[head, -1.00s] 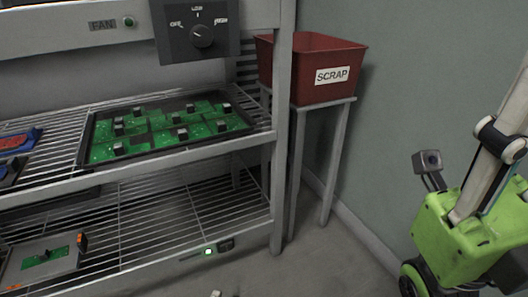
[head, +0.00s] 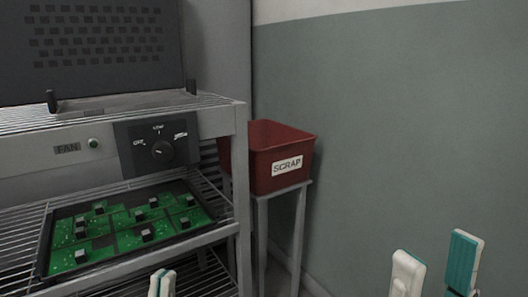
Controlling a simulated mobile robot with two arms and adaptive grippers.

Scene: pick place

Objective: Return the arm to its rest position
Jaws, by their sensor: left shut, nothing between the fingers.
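My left gripper (head: 162,284) shows at the bottom edge, left of centre, in front of the wire rack. Its white fingertips are together with nothing between them. My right gripper (head: 436,268) shows at the bottom right in front of the green wall. Its two white fingers with teal parts stand apart, and I see nothing between them. The rest of both arms is out of view.
A rack (head: 241,190) on the left carries a dark tray (head: 48,240) of green circuit boards (head: 120,215). A fan panel with a dial (head: 162,151) sits above it. A red scrap bin (head: 265,165) stands on a grey stand (head: 262,235). The wall (head: 400,120) is bare.

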